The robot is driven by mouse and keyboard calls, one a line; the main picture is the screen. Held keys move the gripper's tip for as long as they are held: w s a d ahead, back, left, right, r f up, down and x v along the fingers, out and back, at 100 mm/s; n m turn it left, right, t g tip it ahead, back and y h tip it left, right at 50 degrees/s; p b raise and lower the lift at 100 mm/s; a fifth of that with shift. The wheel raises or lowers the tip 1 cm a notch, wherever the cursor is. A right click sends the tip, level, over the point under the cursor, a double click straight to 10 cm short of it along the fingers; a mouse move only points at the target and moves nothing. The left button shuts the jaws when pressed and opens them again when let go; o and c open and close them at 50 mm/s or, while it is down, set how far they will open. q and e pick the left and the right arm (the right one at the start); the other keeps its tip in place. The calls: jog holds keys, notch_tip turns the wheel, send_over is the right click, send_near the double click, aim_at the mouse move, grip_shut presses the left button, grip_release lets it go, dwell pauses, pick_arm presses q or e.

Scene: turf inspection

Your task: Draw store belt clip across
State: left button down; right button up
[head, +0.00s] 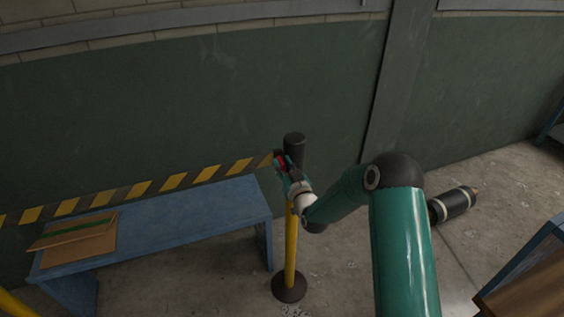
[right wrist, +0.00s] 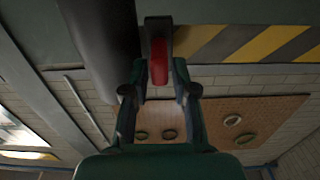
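The belt (head: 160,187), striped black and yellow, runs taut from the left edge to a dark clip with a red tab (right wrist: 159,62) at my right gripper (head: 283,164). In the right wrist view the gripper's two fingers (right wrist: 160,72) close on both sides of the clip. A yellow post (head: 291,250) with a black head (head: 294,143) and round black base stands right at the gripper. The post head also shows in the right wrist view (right wrist: 100,40), just left of the clip. I cannot tell whether the clip touches it. My left gripper is out of view.
A wooden-topped blue table (head: 535,285) is at lower right. A dark green wall stands behind.

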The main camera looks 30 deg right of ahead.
jog(key=shift+w, duration=0.25)
grip_shut()
